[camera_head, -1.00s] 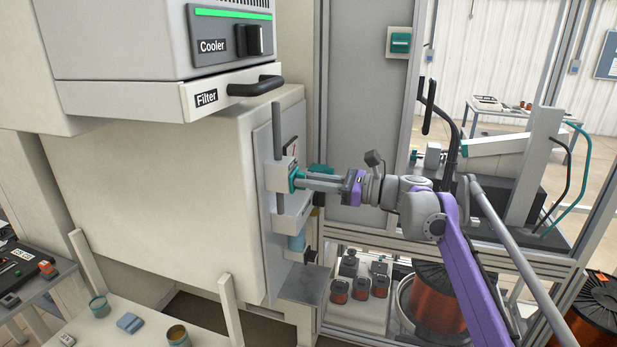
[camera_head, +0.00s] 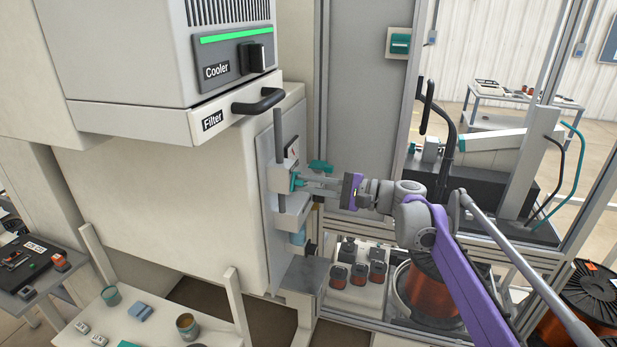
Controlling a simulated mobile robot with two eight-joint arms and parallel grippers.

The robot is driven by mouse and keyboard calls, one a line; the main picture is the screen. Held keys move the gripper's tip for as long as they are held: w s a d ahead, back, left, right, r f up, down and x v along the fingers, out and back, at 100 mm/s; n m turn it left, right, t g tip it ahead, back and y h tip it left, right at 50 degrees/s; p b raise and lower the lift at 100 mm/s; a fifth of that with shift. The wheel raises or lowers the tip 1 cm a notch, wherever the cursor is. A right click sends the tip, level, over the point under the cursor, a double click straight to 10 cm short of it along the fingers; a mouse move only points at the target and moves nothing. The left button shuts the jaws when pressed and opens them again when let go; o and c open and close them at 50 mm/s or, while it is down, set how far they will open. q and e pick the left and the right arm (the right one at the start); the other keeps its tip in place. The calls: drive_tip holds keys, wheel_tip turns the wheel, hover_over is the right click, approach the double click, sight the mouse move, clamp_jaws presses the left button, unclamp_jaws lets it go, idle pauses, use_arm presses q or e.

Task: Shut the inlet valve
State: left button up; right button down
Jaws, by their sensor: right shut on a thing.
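A narrow grey panel on the side of the big cream cabinet carries pipe fittings. On its upper pale block (camera_head: 278,178) sits a small teal handle (camera_head: 295,182), which I take to be the inlet valve's; no label for it is readable. My right gripper (camera_head: 303,183) comes in from the right and is shut on this teal handle. The fingers partly cover the handle, so its exact angle is hard to tell. Another teal part (camera_head: 320,166) shows just behind and above the fingers. My left gripper is not in view.
A cooler (camera_head: 225,60) with a filter drawer (camera_head: 190,122) and dark handle juts out above. A grey box (camera_head: 305,273) stands below the panel. Copper wire spools (camera_head: 436,290) and a metal frame lie to the right. A cream table (camera_head: 135,325) with pots is at lower left.

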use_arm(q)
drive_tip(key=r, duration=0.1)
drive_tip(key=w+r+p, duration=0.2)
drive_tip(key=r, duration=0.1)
use_arm(e)
drive_tip(key=n, duration=0.5)
drive_tip(key=shift+n, duration=0.3)
drive_tip(key=shift+f, duration=0.1)
drive_tip(key=c, duration=0.9)
unclamp_jaws()
drive_tip(key=shift+o, duration=0.2)
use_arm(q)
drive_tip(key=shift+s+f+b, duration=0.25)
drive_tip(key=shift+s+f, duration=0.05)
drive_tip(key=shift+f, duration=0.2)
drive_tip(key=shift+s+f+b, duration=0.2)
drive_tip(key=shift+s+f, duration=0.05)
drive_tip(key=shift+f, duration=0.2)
use_arm(e)
drive_tip(key=v, duration=1)
drive_tip(key=shift+s+d, duration=0.15)
drive_tip(key=shift+d, duration=0.25)
